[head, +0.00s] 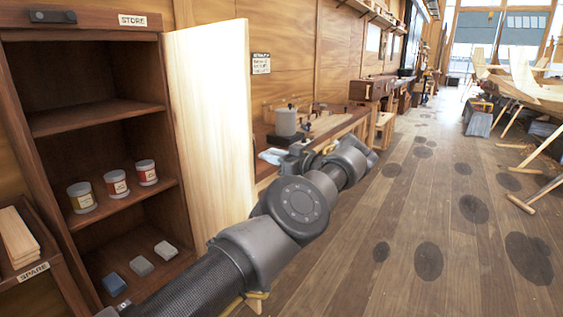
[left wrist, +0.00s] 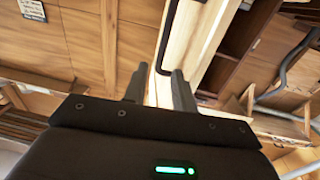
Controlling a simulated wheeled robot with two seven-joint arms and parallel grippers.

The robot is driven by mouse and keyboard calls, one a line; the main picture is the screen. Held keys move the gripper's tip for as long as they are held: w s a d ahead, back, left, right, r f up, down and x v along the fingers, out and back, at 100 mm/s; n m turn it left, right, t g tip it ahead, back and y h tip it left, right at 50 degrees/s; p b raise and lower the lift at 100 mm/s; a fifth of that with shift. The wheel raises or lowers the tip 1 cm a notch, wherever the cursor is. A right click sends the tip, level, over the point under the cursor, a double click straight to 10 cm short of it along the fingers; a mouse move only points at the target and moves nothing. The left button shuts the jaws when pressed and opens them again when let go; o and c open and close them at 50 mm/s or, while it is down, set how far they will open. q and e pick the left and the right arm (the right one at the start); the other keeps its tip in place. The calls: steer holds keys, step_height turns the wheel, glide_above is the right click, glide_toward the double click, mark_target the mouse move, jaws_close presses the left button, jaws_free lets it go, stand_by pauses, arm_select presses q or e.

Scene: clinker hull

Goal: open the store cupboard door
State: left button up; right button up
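The store cupboard (head: 95,120) stands at the left in the head view. Its pale wooden door (head: 215,115) is swung wide open, so the shelves show. In the left wrist view the door (left wrist: 195,45) shows its edge and a dark bar handle (left wrist: 164,45). My left gripper (left wrist: 158,88) has its two fingers apart, with the lower end of the handle in line with the gap; I cannot tell whether they touch it. In the head view the left gripper (head: 288,160) is beyond the door's free edge, partly hidden by my wrist. My right gripper is out of view.
Several tins (head: 116,184) and small blocks (head: 141,266) sit in the cupboard. A bench (head: 335,125) with a grey pot (head: 285,122) stands along the wall behind the door. A spare-wood box (head: 20,240) is at the left.

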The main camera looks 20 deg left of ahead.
arm_select(q)
steer(key=shift+v, duration=1.4)
